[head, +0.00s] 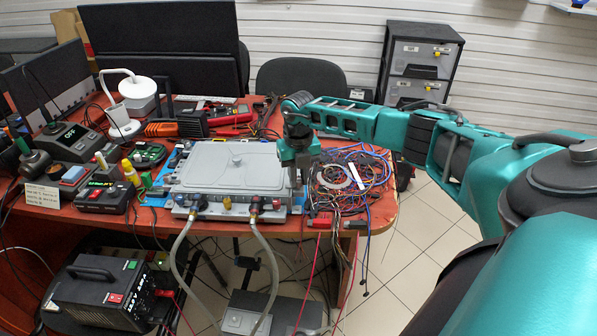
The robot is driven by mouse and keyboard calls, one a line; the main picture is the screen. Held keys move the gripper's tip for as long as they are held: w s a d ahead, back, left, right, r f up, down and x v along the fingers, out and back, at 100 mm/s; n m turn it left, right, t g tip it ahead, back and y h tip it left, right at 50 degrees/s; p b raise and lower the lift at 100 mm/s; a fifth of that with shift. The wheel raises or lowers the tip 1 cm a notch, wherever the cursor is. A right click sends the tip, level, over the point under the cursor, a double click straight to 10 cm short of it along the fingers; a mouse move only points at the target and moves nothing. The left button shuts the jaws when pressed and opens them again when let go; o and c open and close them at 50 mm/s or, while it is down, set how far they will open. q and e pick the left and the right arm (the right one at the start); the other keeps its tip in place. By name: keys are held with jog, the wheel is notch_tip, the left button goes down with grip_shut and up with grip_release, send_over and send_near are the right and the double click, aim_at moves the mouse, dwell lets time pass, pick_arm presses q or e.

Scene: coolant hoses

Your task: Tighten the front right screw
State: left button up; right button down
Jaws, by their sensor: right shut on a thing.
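A grey box-shaped unit (225,165) with a flat lid sits on the red-brown table. Coloured fittings and two grey hoses (262,245) are on its front side. My right gripper (296,178) points down at the right edge of the unit, near its front right corner. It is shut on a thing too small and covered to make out. The front right screw is not visible, as the gripper covers that area. I cannot tell whether the gripper touches the unit. My left gripper is not in view.
A tangle of wires (350,178) lies right of the unit, close to my right gripper. Hand tools and a multimeter (232,118) lie behind. Electronic devices crowd the left side.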

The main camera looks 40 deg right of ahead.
aim_at(298, 180)
jog(key=shift+m, duration=0.5)
jog(key=c, duration=1)
grip_release()
jog(key=shift+r, duration=0.1)
notch_tip(298, 180, up, 13)
jog(key=shift+p, duration=0.3)
